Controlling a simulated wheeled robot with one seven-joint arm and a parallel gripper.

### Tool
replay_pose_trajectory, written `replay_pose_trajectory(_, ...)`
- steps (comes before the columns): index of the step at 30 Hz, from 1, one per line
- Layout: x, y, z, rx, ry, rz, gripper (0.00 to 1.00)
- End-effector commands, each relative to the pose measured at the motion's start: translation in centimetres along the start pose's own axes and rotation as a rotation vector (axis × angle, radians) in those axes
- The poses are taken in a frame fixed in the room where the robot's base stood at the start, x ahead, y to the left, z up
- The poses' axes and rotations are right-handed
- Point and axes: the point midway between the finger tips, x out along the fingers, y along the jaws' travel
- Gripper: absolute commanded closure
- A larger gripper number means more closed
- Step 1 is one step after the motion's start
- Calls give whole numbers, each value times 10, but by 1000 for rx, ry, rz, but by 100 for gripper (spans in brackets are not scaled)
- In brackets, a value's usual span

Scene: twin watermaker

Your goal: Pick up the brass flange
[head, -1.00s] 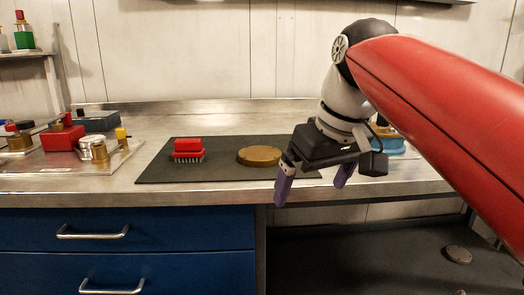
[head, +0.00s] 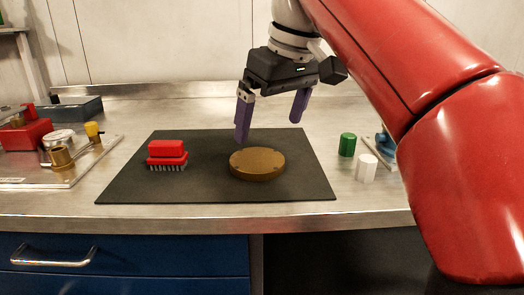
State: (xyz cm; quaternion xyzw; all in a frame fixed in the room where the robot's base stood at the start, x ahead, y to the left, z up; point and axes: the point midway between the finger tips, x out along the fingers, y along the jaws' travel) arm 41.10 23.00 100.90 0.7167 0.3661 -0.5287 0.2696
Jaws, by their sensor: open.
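The brass flange (head: 257,164) is a flat round disc lying on the dark mat (head: 130,186) in the middle of the head view. My gripper (head: 270,130) hangs above and behind it in the picture, its two purple fingers spread apart with nothing between them. The left fingertip shows just above the flange's far left edge, and the right fingertip is higher up to the right. I cannot tell the exact height of the fingers over the mat. The whole top of the flange is visible.
A red brush (head: 167,155) lies on the mat left of the flange. A green cylinder (head: 347,145) and a white cylinder (head: 367,168) stand right of the mat. A clear plate (head: 85,160) with several fittings is at the left. The mat's front part is clear.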

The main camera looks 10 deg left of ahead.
Motion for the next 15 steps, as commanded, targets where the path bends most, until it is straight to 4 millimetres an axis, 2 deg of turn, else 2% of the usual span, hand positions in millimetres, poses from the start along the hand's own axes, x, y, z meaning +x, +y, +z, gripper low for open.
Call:
replay_pose_trajectory(11,33,-2,-2,-2,-3,-1,0)
replay_pose_trajectory(15,54,-4,-5,-2,-4,-2,0)
